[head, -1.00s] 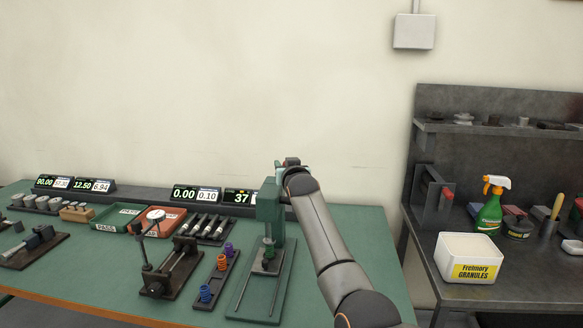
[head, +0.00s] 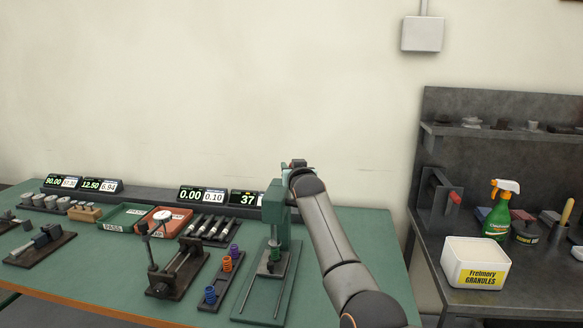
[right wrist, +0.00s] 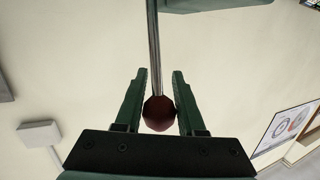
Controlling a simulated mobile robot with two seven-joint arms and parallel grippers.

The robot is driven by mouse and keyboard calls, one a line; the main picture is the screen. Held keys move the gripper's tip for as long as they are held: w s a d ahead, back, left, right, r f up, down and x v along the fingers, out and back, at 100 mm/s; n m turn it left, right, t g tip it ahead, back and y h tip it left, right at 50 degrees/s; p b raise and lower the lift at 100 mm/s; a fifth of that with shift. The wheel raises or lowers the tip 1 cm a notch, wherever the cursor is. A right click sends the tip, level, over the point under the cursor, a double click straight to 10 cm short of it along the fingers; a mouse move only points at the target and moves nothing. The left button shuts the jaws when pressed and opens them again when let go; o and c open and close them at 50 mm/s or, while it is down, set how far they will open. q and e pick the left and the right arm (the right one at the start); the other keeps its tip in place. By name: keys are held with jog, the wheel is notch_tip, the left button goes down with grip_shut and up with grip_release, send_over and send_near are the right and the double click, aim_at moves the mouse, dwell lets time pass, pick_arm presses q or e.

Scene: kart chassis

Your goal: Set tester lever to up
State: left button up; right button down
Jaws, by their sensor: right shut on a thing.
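The green spring tester (head: 277,210) stands on the green bench, with its post upright and a dark green coil spring (head: 274,256) under its ram. In the right wrist view, the tester lever (right wrist: 155,50) is a thin metal rod ending in a dark red knob (right wrist: 159,114). My right gripper (right wrist: 159,100) is shut on the knob, with one green finger on each side. In the head view my right arm reaches up from the lower right to the top of the tester, and it hides most of the lever and the fingers. My left gripper is not in view.
A rack with coloured springs (head: 227,275) and a dial gauge stand (head: 160,250) are left of the tester. Displays (head: 203,195) line the bench's back edge. A granules tub (head: 474,262) stands on the grey bench at right.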

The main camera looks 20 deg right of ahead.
jog(key=shift+d+f, duration=0.2)
jog(key=shift+f, duration=0.45)
jog(key=c, duration=0.9)
grip_release()
jog(key=o, duration=0.3)
jog(key=shift+w+d, duration=0.15)
jog(key=shift+d, duration=0.05)
jog(key=shift+o, duration=0.4)
jog(key=shift+a+r, duration=0.25)
jog(key=b+v, duration=0.1)
jog(key=v, duration=1.1)
jog(key=shift+s, duration=0.35)
jog(key=shift+c, duration=0.4)
